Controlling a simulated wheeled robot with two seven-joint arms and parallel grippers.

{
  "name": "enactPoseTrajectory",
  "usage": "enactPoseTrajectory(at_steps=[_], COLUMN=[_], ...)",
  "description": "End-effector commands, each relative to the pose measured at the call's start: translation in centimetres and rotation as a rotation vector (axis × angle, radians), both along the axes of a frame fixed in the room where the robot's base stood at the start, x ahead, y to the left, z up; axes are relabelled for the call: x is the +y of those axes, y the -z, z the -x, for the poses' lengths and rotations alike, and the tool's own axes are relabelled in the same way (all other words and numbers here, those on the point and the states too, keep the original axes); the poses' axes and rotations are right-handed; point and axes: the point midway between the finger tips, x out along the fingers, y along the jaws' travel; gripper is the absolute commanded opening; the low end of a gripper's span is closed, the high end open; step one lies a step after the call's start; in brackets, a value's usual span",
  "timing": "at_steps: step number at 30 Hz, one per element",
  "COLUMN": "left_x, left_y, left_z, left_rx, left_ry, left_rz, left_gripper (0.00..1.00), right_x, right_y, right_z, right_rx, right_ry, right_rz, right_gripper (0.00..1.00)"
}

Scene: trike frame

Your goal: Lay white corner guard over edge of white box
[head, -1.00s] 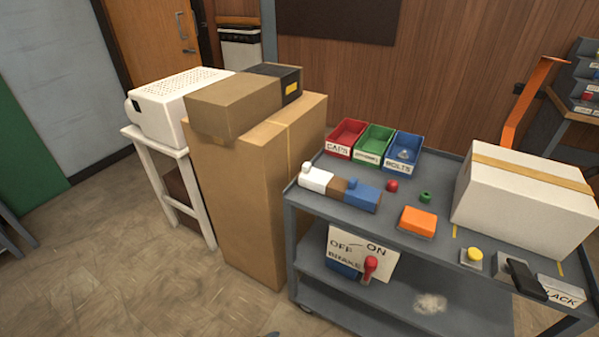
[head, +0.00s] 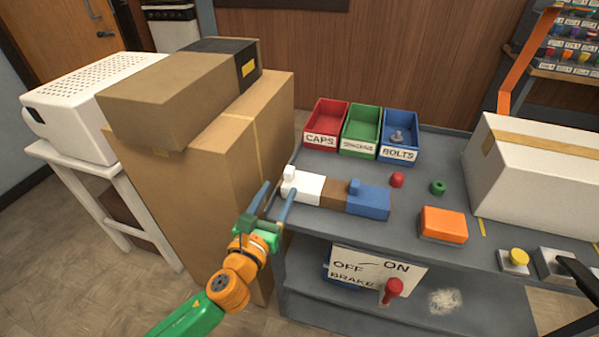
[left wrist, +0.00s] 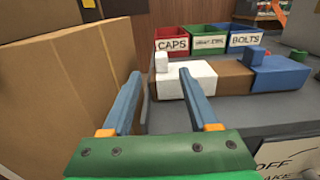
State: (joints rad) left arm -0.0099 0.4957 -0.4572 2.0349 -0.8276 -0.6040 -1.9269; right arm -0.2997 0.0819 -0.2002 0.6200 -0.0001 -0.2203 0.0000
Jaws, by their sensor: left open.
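The white corner guard (head: 307,188) has a small upright knob at its left end. It sits over the left end of a brown bar on the cart, and it also shows in the left wrist view (left wrist: 197,75). The white box (head: 525,185), with tan tape along its top, stands at the right of the cart. My left gripper (head: 276,198) is open and empty, just left of the guard. In the left wrist view the guard's knob appears between the spread fingers (left wrist: 160,85), beyond their tips. The right finger hides part of the guard. My right gripper is out of view.
A blue guard (head: 368,199) sits on the same bar. Red (head: 325,125), green (head: 361,130) and blue (head: 400,137) bins stand behind. An orange block (head: 443,224) lies before the white box. A tall cardboard box (head: 200,190) stands close left of my gripper.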

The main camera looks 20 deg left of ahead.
Motion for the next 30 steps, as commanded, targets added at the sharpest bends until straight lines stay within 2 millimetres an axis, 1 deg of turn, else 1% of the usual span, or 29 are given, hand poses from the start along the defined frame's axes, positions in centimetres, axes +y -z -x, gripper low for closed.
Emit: enactPoseTrajectory(at_steps=[2, 5, 9, 12, 15, 20, 21, 23, 24, 26, 27, 30], left_x=[0.0, -0.2, -0.6, -0.7, -0.7, -0.7, -0.7, -0.7, -0.7, -0.7, -0.7, -0.7], left_y=[-0.1, 0.0, 0.8, 0.8, 0.8, 0.8, 0.8, 0.8, 0.8, 0.8, 0.8, 0.8], left_z=[-0.7, -2.2, -4.9, -6.5, -7.1, -7.0, -7.0, -7.0, -7.0, -7.0, -7.0, -7.0], left_rx=[-0.003, -0.004, -0.003, -0.002, 0.000, 0.000, 0.000, 0.000, 0.000, 0.000, 0.000, 0.000], left_ry=[-0.001, -0.001, -0.002, -0.001, 0.000, 0.000, 0.000, 0.000, 0.000, 0.000, 0.000, 0.000], left_rz=[-0.003, -0.002, 0.000, -0.001, -0.002, -0.002, -0.001, -0.001, -0.001, -0.001, -0.001, -0.001], left_gripper=[0.60, 0.60, 0.60, 0.60, 0.60, 0.60, 0.49, 0.33, 0.22, 0.06, 0.00, 0.00], right_x=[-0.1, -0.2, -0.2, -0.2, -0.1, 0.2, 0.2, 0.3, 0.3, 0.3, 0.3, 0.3], right_y=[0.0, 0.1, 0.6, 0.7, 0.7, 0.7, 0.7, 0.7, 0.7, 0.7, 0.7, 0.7], right_z=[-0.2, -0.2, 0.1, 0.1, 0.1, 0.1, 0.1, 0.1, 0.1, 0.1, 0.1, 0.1], right_rx=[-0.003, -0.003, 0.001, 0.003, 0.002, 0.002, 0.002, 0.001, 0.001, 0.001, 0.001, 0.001], right_ry=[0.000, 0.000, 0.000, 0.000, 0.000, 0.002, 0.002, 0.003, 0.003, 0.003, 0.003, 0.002], right_rz=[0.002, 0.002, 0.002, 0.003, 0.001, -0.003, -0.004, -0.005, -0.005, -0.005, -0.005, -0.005], right_gripper=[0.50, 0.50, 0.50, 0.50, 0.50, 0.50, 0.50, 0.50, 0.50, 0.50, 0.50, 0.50])
